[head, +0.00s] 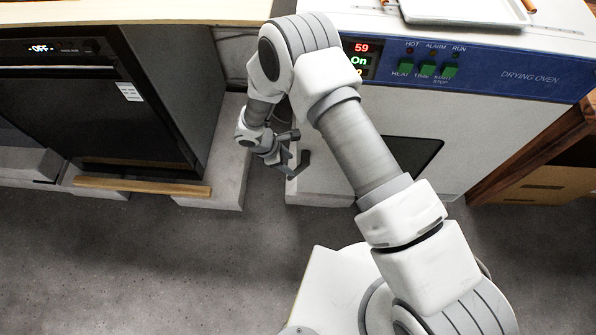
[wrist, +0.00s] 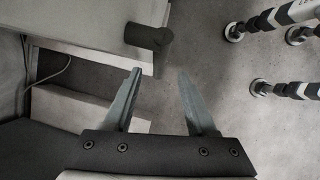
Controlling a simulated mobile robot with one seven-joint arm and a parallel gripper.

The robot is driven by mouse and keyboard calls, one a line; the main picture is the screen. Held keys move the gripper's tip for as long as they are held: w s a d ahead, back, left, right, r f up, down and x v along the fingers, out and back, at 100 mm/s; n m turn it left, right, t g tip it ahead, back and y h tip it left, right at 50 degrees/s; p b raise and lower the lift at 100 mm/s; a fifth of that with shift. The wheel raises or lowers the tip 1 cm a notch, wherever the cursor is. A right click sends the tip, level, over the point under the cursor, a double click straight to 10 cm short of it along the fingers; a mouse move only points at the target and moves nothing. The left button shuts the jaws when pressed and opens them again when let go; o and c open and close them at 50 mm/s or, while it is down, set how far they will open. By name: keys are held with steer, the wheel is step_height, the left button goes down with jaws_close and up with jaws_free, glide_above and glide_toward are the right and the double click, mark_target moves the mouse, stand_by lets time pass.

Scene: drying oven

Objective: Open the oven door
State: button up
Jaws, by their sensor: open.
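The drying oven (head: 520,78) stands at the right in the head view, with a blue control panel, a white front and a dark window (head: 418,152) partly behind my arm. Its door looks closed, though my arm covers much of the front. My gripper (head: 292,162) is low at the oven's left front corner. In the wrist view my gripper (wrist: 159,74) is open, with nothing between its fingers. A dark handle (wrist: 148,36) sticks out from the pale oven body (wrist: 85,22), just beyond the fingertips and nearer the left finger. The fingers appear apart from it.
A black oven (head: 90,100) reading OFF stands under a wooden counter at the left. A wooden strip (head: 140,187) lies low in front of it. A white tray (head: 462,10) rests on the drying oven. Wooden furniture (head: 550,160) stands at the right. The grey floor in front is clear.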

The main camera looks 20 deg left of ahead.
mark_target(296, 169)
steer(key=b+x, duration=0.1)
steer(key=x, duration=0.7)
steer(key=shift+c, duration=0.4)
jaws_close()
steer(key=shift+a, duration=0.1)
stand_by(0.8)
